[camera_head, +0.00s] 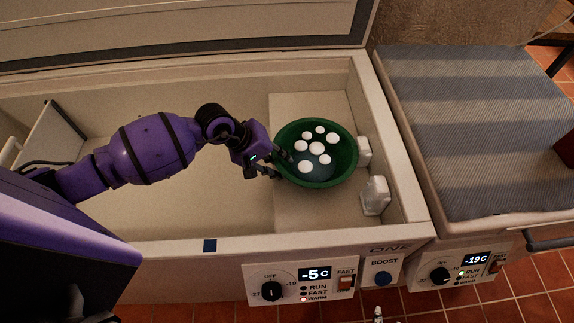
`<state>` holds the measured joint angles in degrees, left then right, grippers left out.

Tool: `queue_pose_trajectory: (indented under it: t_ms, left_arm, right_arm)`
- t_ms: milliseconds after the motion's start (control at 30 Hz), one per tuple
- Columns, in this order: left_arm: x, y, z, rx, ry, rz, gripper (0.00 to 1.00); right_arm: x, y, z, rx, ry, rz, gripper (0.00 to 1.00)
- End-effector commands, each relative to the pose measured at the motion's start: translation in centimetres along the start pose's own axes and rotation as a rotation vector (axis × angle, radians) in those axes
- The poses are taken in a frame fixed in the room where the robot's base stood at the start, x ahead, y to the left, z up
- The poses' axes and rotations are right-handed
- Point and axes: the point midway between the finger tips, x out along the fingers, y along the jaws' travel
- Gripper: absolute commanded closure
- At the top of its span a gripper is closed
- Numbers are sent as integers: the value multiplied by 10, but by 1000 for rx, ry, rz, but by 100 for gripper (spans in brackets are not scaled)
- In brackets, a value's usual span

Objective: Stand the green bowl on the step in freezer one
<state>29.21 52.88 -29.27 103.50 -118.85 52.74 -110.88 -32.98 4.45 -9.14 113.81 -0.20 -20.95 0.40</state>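The green bowl (345,170) is upright at the right end of the open freezer one (215,250), over the pale raised step (300,212). It holds several white round pieces on a dark blue-grey patch. Its underside is hidden, so I cannot tell whether it rests on the step. My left gripper (277,165) is at the bowl's left rim, with one finger over the inside and the other outside. Whether the fingers press on the rim is not clear. My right gripper is not in view.
Whitish lumps (375,195) sit along the right wall beside the bowl. A thin upright panel (48,140) stands at the freezer's left. The raised lid (190,30) is behind. A second freezer with a striped grey cover (480,130) adjoins on the right. The freezer's middle floor looks clear.

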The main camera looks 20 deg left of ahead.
Motion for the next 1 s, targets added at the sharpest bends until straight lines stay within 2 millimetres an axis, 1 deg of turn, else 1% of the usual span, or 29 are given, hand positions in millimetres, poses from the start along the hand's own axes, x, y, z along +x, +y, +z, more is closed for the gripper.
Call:
queue_pose_trajectory:
  t_ms: [33,200,300,400,533,1000]
  left_arm:
    - [-12,-1,0,5,2,-3,72]
    - [-44,-1,0,3,1,-2,72]
    - [-56,-1,1,1,-1,-2,72]
    - [-64,-1,0,0,0,-1,72]
    - [-67,0,1,0,-1,0,72]
    - [-66,0,1,0,-1,0,72]
  right_arm:
    - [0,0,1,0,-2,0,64]
    - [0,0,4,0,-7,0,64]
    - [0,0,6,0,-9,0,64]
    - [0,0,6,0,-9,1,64]
    - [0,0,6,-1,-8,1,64]
    - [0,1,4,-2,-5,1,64]
